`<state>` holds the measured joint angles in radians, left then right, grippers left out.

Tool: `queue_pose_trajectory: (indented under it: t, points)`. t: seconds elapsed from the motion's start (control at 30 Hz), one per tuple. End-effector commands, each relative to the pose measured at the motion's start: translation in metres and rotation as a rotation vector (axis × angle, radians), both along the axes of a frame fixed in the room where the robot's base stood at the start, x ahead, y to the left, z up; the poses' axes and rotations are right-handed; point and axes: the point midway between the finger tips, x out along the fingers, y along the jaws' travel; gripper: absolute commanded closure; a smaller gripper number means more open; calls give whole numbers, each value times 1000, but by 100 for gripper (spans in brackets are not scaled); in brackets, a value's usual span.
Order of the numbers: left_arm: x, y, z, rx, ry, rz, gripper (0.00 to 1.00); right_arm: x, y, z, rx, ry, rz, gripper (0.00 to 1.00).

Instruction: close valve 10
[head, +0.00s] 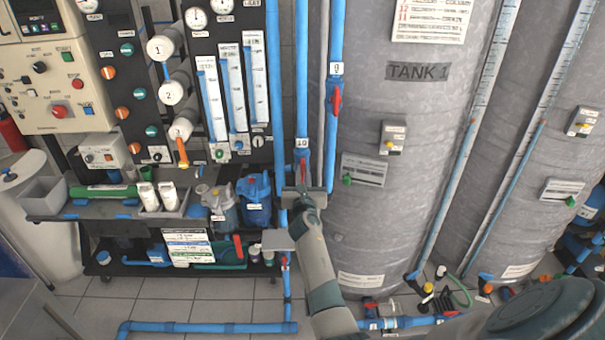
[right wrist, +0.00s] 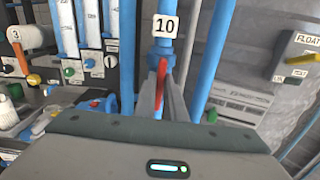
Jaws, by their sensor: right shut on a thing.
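Valve 10 is a red lever handle (head: 303,168) on a vertical blue pipe, under a white label reading 10 (head: 302,143). In the right wrist view the red handle (right wrist: 160,88) stands upright, in line with the pipe, below its label (right wrist: 165,26). My right gripper (head: 303,188) is at the valve, with its two grey fingers (right wrist: 163,100) on either side of the red handle, shut on it. The fingers hide the lower part of the handle and the valve body. My left gripper is not in view.
Valve 9 with a red handle (head: 336,100) is on the pipe just right and higher. The grey tank 1 (head: 415,130) stands close on the right. Tiled floor (head: 150,305) is free in front.

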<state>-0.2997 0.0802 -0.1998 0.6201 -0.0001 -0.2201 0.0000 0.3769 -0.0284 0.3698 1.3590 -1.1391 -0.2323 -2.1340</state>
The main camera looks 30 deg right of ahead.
Motion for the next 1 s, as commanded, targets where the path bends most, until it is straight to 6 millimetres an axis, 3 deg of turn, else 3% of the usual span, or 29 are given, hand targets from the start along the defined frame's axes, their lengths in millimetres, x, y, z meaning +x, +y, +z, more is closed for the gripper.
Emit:
queue_pose_trajectory:
  t: [0.37, 1.0]
  points:
    - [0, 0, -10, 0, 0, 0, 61, -1, -1, -2, 185, -115, 1, 100]
    - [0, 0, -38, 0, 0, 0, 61, -3, -5, -6, 699, -428, 0, 100]
